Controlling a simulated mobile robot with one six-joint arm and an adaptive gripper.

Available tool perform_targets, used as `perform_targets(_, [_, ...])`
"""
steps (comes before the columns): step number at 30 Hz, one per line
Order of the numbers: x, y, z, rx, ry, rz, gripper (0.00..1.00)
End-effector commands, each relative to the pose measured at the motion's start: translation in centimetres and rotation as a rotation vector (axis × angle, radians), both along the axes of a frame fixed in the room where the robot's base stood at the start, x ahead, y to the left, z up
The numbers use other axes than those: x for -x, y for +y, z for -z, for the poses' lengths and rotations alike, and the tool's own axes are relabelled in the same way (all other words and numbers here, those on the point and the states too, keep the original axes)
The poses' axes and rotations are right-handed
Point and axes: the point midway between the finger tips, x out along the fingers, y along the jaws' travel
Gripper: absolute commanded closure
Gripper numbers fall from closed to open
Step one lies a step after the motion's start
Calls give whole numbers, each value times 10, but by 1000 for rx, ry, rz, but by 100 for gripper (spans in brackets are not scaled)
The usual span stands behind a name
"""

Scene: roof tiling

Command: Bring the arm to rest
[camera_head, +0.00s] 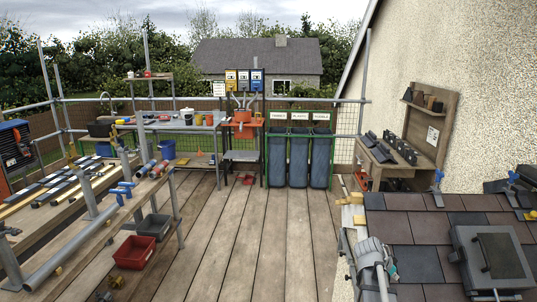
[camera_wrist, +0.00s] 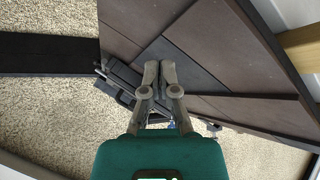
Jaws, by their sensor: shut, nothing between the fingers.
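My gripper (camera_wrist: 159,70) points away from the wrist camera with its two grey fingers together and nothing between them. In the wrist view its tips lie in front of dark roof tiles (camera_wrist: 205,70); I cannot tell how far apart they are from the tiles. In the head view my arm (camera_head: 372,262) is folded upright at the bottom, beside the left edge of the tiled roof (camera_head: 405,228). The fingers are not clearly visible there.
A workbench with tiles (camera_head: 393,150) stands by the wall. Three bins (camera_head: 299,160) stand at the back. Benches with pipes and a red crate (camera_head: 134,252) are at left.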

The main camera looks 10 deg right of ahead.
Motion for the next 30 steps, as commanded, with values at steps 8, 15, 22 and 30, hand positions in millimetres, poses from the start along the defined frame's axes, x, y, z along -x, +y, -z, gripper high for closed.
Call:
perform_targets(8, [2, 123, 2, -195, 233, -371, 100])
perform_targets(15, [20, 225, 1, -350, 413, -746, 100])
perform_targets(22, [46, 308, -6, -470, 542, -1103, 100])
perform_targets(30, [63, 348, -10, -526, 597, -1302, 100])
